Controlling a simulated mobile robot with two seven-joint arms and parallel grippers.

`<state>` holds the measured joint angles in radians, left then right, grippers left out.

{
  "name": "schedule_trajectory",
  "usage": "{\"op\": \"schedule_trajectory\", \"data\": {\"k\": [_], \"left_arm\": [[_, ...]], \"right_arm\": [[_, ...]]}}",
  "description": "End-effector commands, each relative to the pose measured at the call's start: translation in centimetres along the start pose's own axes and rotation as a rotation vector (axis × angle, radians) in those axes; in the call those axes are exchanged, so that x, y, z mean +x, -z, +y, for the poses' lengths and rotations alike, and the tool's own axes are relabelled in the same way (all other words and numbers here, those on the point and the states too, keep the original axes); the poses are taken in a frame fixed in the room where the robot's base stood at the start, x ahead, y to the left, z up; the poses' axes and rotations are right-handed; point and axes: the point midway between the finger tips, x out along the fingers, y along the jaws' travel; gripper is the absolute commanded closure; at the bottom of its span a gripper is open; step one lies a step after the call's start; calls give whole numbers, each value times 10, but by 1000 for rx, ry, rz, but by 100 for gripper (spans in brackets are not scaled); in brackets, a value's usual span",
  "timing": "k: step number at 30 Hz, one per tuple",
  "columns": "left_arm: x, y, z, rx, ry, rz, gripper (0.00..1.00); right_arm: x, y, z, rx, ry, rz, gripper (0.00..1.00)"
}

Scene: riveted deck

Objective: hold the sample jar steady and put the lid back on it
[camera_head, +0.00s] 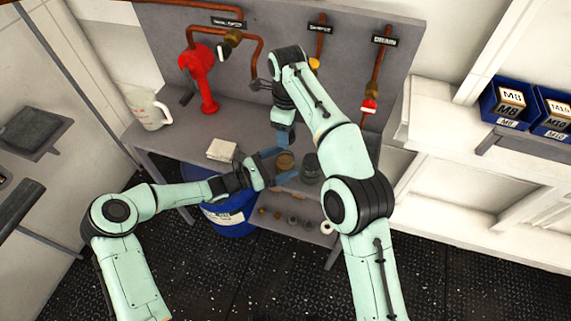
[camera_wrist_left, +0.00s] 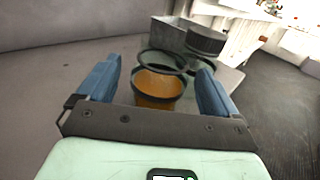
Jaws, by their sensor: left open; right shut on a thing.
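The sample jar (camera_head: 285,160), glass with amber-brown contents, stands upright on the bench. In the left wrist view the jar (camera_wrist_left: 158,88) shows an uncovered round rim. My left gripper (camera_head: 272,166) is open, its blue fingers to either side of the jar, with gaps visible in the left wrist view (camera_wrist_left: 155,85). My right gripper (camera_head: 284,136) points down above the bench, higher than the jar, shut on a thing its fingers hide. I cannot tell whether that is the lid. A dark-topped glass jar (camera_head: 310,170) stands just right of the sample jar; its dark top also shows in the left wrist view (camera_wrist_left: 206,40).
A white pad (camera_head: 222,150) and a clear jug (camera_head: 148,109) are on the bench. A red pump-like fitting (camera_head: 200,82) and copper pipes line the back panel. Small parts (camera_head: 293,220) lie on a lower shelf beside a blue drum (camera_head: 232,218). Blue bins (camera_head: 505,105) stand at right.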

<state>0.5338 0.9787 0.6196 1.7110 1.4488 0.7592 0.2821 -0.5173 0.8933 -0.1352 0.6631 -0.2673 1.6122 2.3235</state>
Motion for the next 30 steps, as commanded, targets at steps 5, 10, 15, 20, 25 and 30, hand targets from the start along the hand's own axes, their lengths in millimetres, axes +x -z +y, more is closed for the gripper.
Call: {"op": "schedule_trajectory", "data": {"k": [5, 10, 15, 20, 25, 30], "left_arm": [[0, 0, 0, 0, 0, 0, 43], [0, 0, 0, 0, 0, 0, 92], [0, 0, 0, 0, 0, 0, 92], [0, 0, 0, 0, 0, 0, 92], [0, 0, 0, 0, 0, 0, 92], [0, 0, 0, 0, 0, 0, 92]], "right_arm": [[0, 0, 0, 0, 0, 0, 75], [0, 0, 0, 0, 0, 0, 75], [14, 1, 0, 0, -2, 4, 75], [38, 1, -1, 0, -2, 4, 75], [50, 1, -2, 0, 0, 1, 75], [50, 1, -2, 0, 1, 0, 75]]}}
